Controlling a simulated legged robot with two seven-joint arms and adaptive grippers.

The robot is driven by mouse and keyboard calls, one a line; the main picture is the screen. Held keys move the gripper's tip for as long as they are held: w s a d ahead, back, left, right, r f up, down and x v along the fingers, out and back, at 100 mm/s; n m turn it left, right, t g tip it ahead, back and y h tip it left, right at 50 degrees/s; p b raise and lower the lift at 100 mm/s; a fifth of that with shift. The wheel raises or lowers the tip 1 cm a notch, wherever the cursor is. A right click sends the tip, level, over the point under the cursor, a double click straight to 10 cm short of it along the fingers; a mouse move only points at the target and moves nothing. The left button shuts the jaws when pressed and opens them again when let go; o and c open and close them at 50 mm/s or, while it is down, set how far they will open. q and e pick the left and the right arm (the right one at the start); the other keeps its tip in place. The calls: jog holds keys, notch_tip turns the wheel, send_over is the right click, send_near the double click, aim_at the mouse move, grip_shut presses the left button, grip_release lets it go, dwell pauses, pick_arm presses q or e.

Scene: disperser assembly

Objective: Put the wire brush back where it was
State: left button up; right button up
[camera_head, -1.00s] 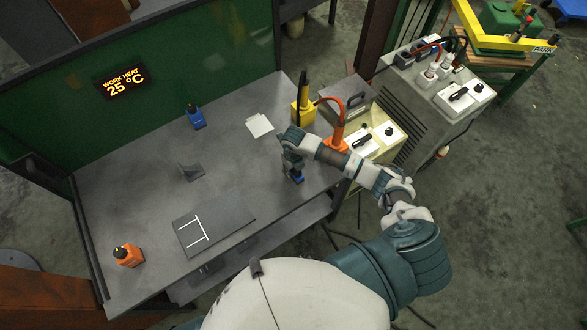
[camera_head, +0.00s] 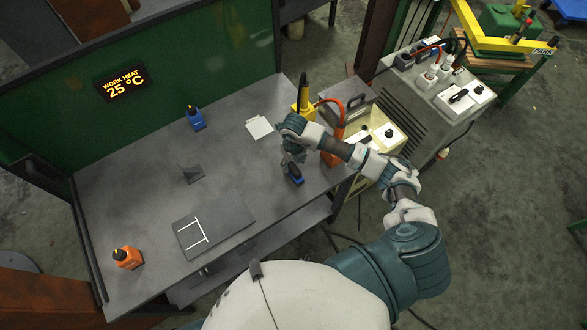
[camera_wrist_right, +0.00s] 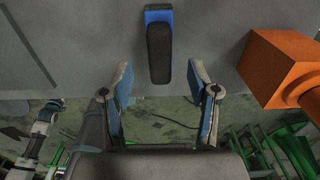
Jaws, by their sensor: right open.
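The wire brush, a small blue block with a black top (camera_head: 295,175), sits near the right edge of the grey worktable (camera_head: 130,195). In the right wrist view the brush (camera_wrist_right: 159,48) lies on the table just beyond the fingertips, centred between them. Its bristles cannot be seen. My right gripper (camera_head: 288,158) is just above and behind it in the head view. In the wrist view its two fingers (camera_wrist_right: 160,84) are spread apart with nothing between them. My left gripper is not in view.
An orange holder (camera_head: 331,158) stands right of the brush, also close in the wrist view (camera_wrist_right: 280,70). A yellow holder (camera_head: 303,110) and a white sheet (camera_head: 260,127) are behind. A dark plate (camera_head: 230,222) lies left; a blue holder (camera_head: 197,119) stands at the back.

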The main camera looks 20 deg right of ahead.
aim_at(293, 167)
notch_tip(293, 167, up, 5)
dwell(0.7)
